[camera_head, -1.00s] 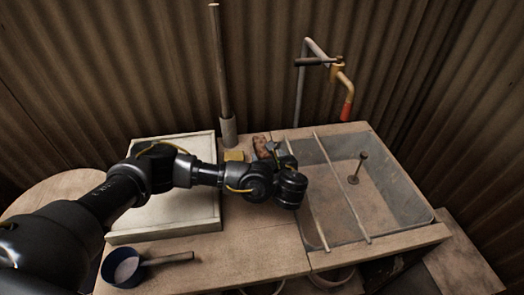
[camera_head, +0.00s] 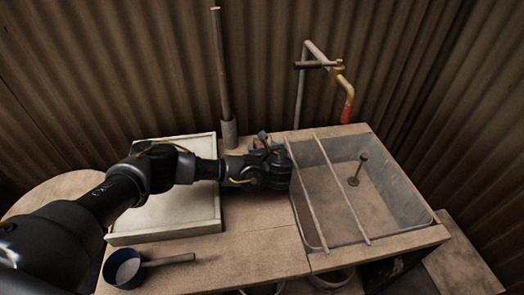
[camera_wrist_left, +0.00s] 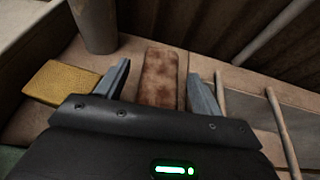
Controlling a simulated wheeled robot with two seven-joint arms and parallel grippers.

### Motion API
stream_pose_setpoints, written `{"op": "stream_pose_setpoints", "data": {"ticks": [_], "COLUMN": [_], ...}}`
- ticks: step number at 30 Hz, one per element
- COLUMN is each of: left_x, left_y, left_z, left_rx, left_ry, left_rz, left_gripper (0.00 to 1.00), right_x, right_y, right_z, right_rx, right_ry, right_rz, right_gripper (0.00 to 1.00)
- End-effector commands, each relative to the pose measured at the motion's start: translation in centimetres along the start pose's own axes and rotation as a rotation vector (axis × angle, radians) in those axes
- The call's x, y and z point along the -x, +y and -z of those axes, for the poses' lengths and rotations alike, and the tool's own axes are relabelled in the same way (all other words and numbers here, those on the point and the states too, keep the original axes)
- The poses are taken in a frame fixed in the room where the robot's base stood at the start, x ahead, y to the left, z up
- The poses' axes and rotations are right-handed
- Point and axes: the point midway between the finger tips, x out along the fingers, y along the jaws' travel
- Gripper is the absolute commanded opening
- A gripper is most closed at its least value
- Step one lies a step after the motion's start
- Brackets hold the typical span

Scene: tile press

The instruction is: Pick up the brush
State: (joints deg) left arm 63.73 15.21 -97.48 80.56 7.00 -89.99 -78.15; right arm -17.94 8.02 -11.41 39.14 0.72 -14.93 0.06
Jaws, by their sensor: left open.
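A flat oblong block with a mottled red-brown top, which I take for the brush (camera_wrist_left: 160,78), lies on the wooden counter in the left wrist view. My left gripper (camera_wrist_left: 159,70) is open, with one finger on each side of the block and visible gaps between. The block's near end is hidden behind the gripper body. In the head view my left gripper (camera_head: 266,141) is at the counter's back, beside the basin, and mostly covers the block. My right gripper is not in view.
A yellow sponge-like block (camera_wrist_left: 61,82) lies just left of the gripper. An upright post (camera_head: 224,90) stands behind. The basin (camera_head: 400,205) with two rods across it is to the right. A pale tray (camera_head: 150,222) and a dark blue pan (camera_head: 122,268) are to the left.

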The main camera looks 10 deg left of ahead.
Motion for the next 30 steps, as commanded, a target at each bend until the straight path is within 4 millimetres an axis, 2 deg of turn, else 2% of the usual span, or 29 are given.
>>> {"op": "stream_pose_setpoints", "data": {"ticks": [5,15,17,25,30], "left_x": [0.0,0.0,0.0,0.1,0.5], "left_y": [0.0,0.0,0.0,0.0,0.0], "left_z": [0.0,0.0,0.0,-0.1,-1.2], "left_rx": [0.000,0.000,0.000,0.001,0.002], "left_ry": [0.001,0.001,0.000,0.000,0.000], "left_rz": [0.001,0.000,0.000,0.000,0.002], "left_gripper": [0.67,0.23,0.17,0.17,0.17], "right_x": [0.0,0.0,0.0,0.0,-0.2], "right_y": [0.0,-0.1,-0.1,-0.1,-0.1], "right_z": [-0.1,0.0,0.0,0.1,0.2], "right_rx": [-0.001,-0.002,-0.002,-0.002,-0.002], "right_ry": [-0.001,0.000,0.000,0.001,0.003], "right_rz": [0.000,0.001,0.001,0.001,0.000], "right_gripper": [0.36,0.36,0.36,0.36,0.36]}}
